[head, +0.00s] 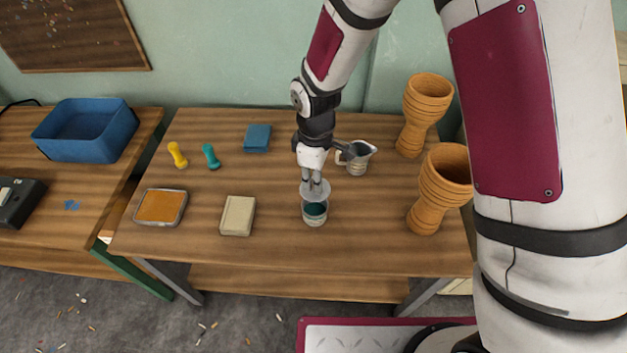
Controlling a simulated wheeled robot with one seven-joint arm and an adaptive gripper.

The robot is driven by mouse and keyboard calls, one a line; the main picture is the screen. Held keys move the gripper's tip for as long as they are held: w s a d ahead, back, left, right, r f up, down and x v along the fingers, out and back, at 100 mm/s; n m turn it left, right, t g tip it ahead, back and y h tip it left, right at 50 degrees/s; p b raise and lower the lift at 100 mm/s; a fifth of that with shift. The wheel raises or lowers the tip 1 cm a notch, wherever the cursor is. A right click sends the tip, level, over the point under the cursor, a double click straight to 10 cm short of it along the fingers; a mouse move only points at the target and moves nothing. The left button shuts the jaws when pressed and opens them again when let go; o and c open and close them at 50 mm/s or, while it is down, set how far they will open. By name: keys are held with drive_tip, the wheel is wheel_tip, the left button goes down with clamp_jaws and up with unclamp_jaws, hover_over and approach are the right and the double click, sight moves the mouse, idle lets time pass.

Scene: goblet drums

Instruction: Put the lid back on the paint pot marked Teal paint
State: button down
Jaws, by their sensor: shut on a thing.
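My gripper (315,183) points straight down over the middle of the wooden table. It is shut on a pale round lid (316,195), held flat. The paint pot (314,217), a small clear or whitish pot with teal paint inside, stands upright directly below. The lid covers the far part of the pot's opening in this view, and the teal paint shows in front of it. I cannot tell whether the lid touches the rim. No label on the pot can be read from here.
A metal jug (358,160) stands close behind right of my gripper. Two orange goblet drums (429,193) stand at the right. A cream block (238,216), an orange-filled tray (160,207), yellow and teal pieces (211,157) and a blue block (257,138) lie left. The front edge strip is clear.

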wheel_tip(320, 180, down, 6)
drive_tip(key=b, duration=0.3)
idle(0.3)
drive_tip(key=shift+f+b, duration=0.25)
drive_tip(key=shift+b, duration=0.05)
idle(1.7)
drive_tip(key=c, duration=0.9)
unclamp_jaws()
drive_tip(key=shift+r, duration=0.1)
drive_tip(key=shift+r+p, duration=2.05)
drive_tip(key=shift+r, duration=1.4)
clamp_jaws()
